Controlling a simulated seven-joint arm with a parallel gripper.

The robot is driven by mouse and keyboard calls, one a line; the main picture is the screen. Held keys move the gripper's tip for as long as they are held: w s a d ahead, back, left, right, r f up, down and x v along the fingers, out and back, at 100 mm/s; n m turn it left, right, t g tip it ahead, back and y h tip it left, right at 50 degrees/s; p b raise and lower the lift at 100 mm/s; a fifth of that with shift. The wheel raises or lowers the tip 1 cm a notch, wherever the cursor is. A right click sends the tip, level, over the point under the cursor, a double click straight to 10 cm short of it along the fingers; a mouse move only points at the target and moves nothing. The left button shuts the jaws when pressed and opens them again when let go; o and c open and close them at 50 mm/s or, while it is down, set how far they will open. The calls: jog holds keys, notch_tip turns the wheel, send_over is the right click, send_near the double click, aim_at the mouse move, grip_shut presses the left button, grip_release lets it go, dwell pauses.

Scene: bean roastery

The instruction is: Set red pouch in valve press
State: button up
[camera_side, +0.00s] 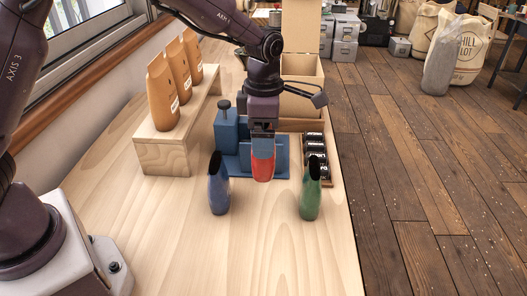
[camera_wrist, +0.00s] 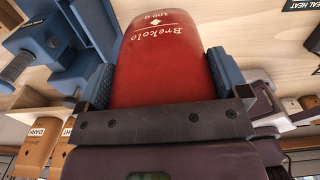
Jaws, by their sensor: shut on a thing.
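The red pouch (camera_side: 263,167) is between the two fingers of my gripper (camera_side: 262,148), which is shut on it. In the wrist view the pouch (camera_wrist: 165,65) shows its printed face between blue finger pads (camera_wrist: 163,88). The blue valve press (camera_side: 228,132) stands just behind and left of the pouch in the side view, with a flat blue base (camera_side: 283,160). In the wrist view part of the press (camera_wrist: 62,45) is at upper left. The pouch overlaps the front of the base in the side view; I cannot tell whether they touch.
A blue pouch (camera_side: 218,186) and a green pouch (camera_side: 311,190) stand open on the table, to either side in front. A wooden step (camera_side: 165,152) with several brown pouches is at left. A dark rack (camera_side: 315,148) and an open cardboard box (camera_side: 301,98) are at right and behind. The table front is clear.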

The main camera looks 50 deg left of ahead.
notch_tip(320, 180, up, 2)
jog(key=shift+r, duration=0.25)
jog(key=shift+w+a+r+m, duration=0.2)
jog(key=shift+m, duration=0.2)
jog(key=w+a+m, duration=0.9)
jog(key=a+m, duration=0.1)
jog(key=m, duration=0.7)
notch_tip(320, 180, down, 13)
jog(key=shift+s+a+f+m+t+y, duration=0.2)
jog(key=shift+a+m+t+y, duration=0.1)
jog(key=shift+m+t+y, duration=0.1)
jog(key=o, duration=0.8)
jog(key=shift+c, duration=0.2)
